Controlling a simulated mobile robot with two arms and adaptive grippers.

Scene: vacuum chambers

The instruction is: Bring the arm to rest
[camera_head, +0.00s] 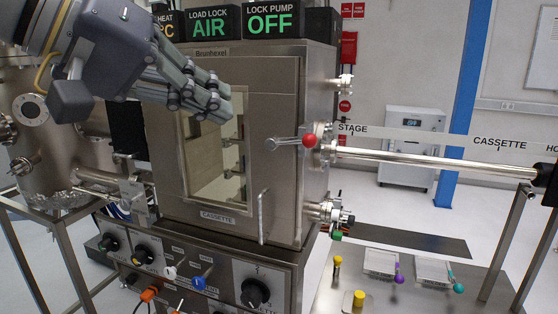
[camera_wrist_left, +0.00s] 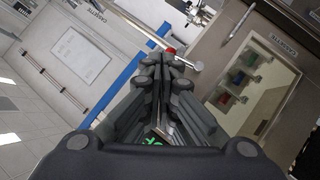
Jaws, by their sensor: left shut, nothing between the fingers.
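My left arm comes in from the upper left in the head view. Its gripper (camera_head: 218,104) is shut and empty, in front of the upper part of the load lock chamber door (camera_head: 283,150). In the left wrist view the closed fingers (camera_wrist_left: 162,62) point up the picture, with the chamber and its window (camera_wrist_left: 255,100) to the right. The gripper hides part of the chamber's upper front and the window's top edge. I cannot tell from these views whether the fingers touch the chamber. My right gripper is not in view.
A red-knobbed lever (camera_head: 309,140) sticks out at the chamber's right edge. A long transfer rod (camera_head: 440,163) runs right from it. A vertical door handle (camera_head: 263,215) stands out in front. Knobs (camera_head: 255,292) line the panel below. A table (camera_head: 400,300) with trays stands at lower right.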

